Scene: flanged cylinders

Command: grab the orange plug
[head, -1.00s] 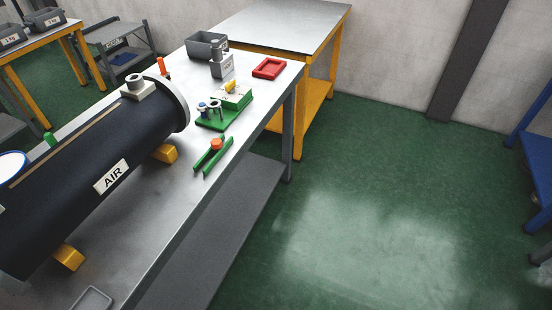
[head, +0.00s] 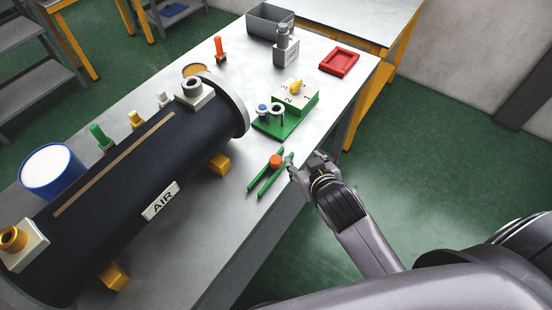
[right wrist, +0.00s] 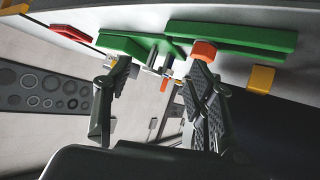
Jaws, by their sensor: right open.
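The orange plug (head: 276,161) has a round head and sits between two green rails (head: 258,178) on the grey workbench. In the right wrist view the orange plug (right wrist: 204,49) shows near the top, just beyond the tip of one finger. My right gripper (head: 292,164) is beside the plug on its right, over the bench edge. In the right wrist view its fingers (right wrist: 160,75) are spread apart with nothing held between them. I cannot tell whether a finger touches the plug. My left gripper is not in view.
A black AIR cylinder (head: 120,195) on yellow feet (head: 219,164) lies left of the rails. A green stand with a numbered block (head: 296,101) is behind them. A red tray (head: 340,62) and a grey bin (head: 262,22) stand farther back. Bare bench lies in front.

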